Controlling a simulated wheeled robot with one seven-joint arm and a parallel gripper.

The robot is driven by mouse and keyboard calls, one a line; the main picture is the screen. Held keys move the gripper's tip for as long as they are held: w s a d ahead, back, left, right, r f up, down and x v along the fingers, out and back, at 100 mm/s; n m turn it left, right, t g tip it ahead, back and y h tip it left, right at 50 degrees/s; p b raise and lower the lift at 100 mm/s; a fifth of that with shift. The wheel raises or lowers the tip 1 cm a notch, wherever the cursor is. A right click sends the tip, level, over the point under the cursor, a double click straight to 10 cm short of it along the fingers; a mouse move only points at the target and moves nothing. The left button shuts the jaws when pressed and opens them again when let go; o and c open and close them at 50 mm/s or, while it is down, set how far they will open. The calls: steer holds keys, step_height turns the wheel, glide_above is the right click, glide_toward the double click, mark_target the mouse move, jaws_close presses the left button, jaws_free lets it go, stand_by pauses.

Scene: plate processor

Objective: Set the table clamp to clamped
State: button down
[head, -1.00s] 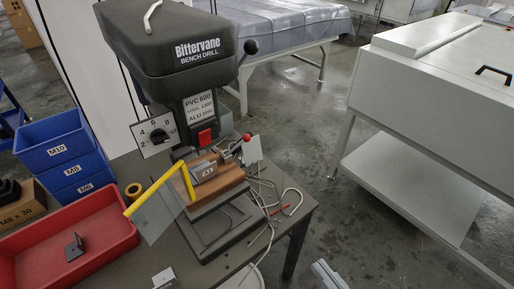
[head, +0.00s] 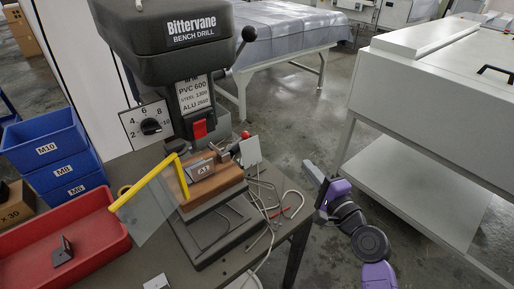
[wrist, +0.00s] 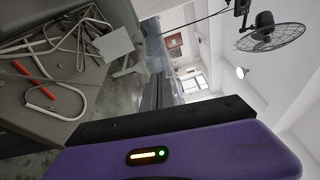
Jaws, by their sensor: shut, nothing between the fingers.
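The bench drill (head: 165,45) stands on the grey table. Under its head sits a wood-brown block with a grey metal vice-like part (head: 201,168). A small red ball knob (head: 245,134) on a lever shows just behind that part; I cannot tell for sure whether this is the table clamp, or its setting. My gripper (head: 316,178) is to the right of the table, apart from the drill and the knob. It is shut and empty. The wrist view shows my purple wrist housing and part of the table, with no clamp clearly visible.
Loose cables and a red-handled tool (head: 286,211) lie on the table's right side; the tool also shows in the wrist view (wrist: 48,93). A yellow-framed clear guard (head: 147,184) is left of the block. A red tray (head: 95,225) is farther left. A white cabinet (head: 425,85) stands right.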

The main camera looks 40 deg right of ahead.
steer(key=w+a+m+y, duration=0.1)
steer(key=y, duration=0.1)
steer(key=w+a+m+y, duration=0.1)
steer(key=a+m, duration=0.1)
steer(key=w+a+m+t+y, duration=0.1)
steer(key=m+y, duration=0.1)
steer(key=shift+w+a+r+y, duration=0.1)
steer(key=shift+a+r+y, duration=0.05)
steer(key=shift+y, duration=0.15)
steer(key=w+a+r+p, duration=0.3)
steer(key=w, duration=0.7)
steer(key=shift+w+r+p, duration=0.2)
steer(key=shift+w+p, duration=0.15)
steer(key=shift+w, duration=0.05)
steer(key=shift+r, duration=0.1)
